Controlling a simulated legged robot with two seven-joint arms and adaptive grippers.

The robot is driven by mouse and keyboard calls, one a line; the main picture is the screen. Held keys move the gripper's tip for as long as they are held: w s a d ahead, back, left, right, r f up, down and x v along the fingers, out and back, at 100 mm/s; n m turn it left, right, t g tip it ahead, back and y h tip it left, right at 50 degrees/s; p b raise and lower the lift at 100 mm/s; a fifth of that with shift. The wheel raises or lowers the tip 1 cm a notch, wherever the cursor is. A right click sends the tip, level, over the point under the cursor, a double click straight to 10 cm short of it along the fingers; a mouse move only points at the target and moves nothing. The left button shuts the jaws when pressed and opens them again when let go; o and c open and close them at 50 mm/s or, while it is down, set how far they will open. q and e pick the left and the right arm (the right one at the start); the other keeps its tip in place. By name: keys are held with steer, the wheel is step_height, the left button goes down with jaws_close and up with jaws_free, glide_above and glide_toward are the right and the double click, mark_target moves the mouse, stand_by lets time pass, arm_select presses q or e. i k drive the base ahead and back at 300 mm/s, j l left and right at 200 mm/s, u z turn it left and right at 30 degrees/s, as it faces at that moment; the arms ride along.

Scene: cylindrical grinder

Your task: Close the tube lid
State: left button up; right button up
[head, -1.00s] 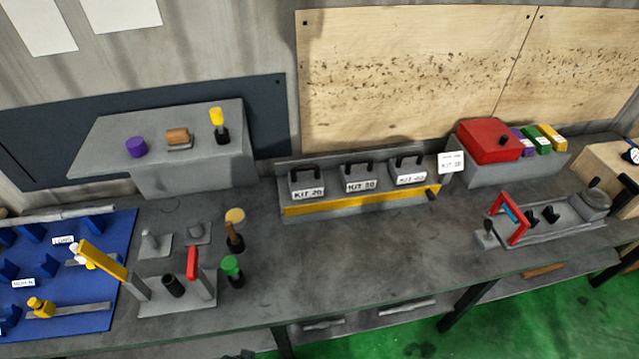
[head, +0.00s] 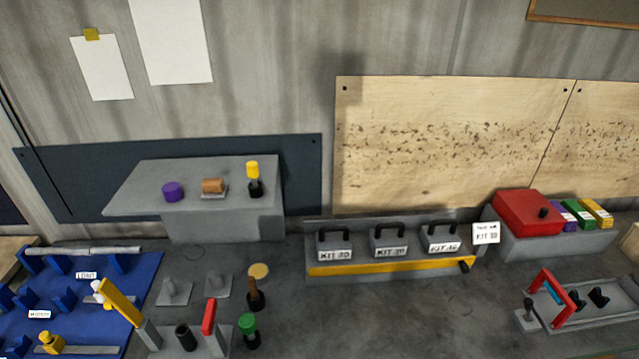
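A short dark upright tube (head: 185,338) stands on a grey fixture at the lower left of the bench, and its top looks open. A tilted yellow bar (head: 121,300) is on a grey post left of the tube. A red handle (head: 209,317) stands upright just right of it. I cannot tell for sure which part is the tube lid. The bottom of the fixture is cut off by the picture edge. Neither of my grippers shows in the head view.
A blue board (head: 143,294) with small parts lies left of the fixture. A green-topped knob (head: 248,325) and a brown-handled tool (head: 256,293) stand close on its right. A kit rack (head: 390,267) and a red box (head: 527,212) stand farther right. The bench between is bare.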

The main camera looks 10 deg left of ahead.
mark_target(114, 300)
steer(key=k+j, duration=0.1)
steer(key=j, duration=0.4)
steer(key=k+j+z, duration=0.15)
steer(key=j, duration=0.85)
steer(key=k+j+z, duration=0.15)
steer(key=j, duration=0.35)
steer(key=k+j, duration=0.15)
steer(key=j, duration=0.3)
steer(key=k+j+z, duration=0.1)
steer(key=j, duration=0.4)
steer(key=k+j+z, duration=0.1)
steer(key=j, duration=0.35)
steer(key=k+j, duration=0.25)
steer(key=j, duration=0.2)
steer(key=z, duration=0.05)
